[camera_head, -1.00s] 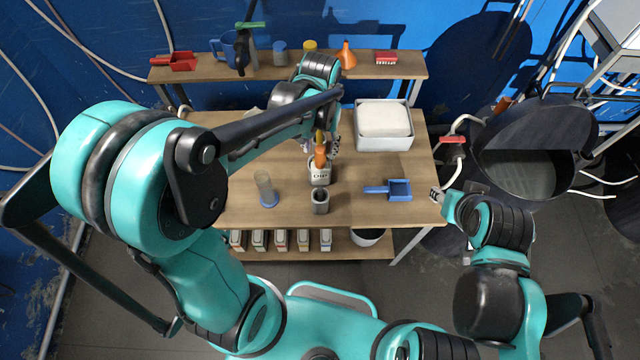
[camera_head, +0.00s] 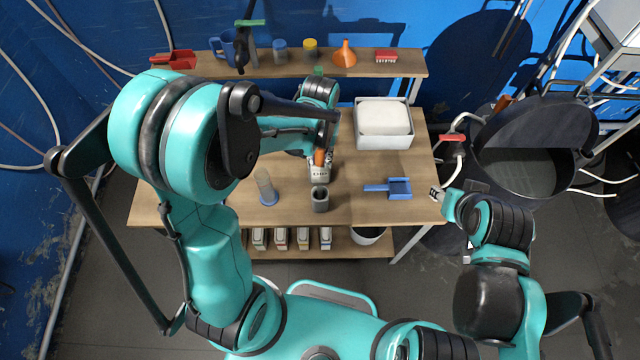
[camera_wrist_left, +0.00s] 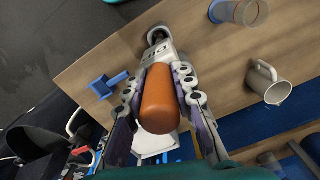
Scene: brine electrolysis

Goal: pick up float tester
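The float tester, which I take to be the piece with the orange handle (camera_head: 319,157), stands in a pale grey holder with dark lettering (camera_head: 319,174) on the table. In the left wrist view the orange handle (camera_wrist_left: 159,100) fills the space between the fingers, and the holder (camera_wrist_left: 153,52) shows beyond it. My left gripper (camera_wrist_left: 158,85) is around the handle, one finger on each side, with a narrow gap on the left; it looks open. The tester's lower part is hidden. My right gripper (camera_head: 437,193) is by the table's right edge, away from the tester; its fingers are too small to read.
A grey cylindrical cup (camera_head: 320,200) stands just in front of the holder. A white box (camera_head: 384,142) sits behind right. A jug (camera_wrist_left: 268,83) shows in the wrist view.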

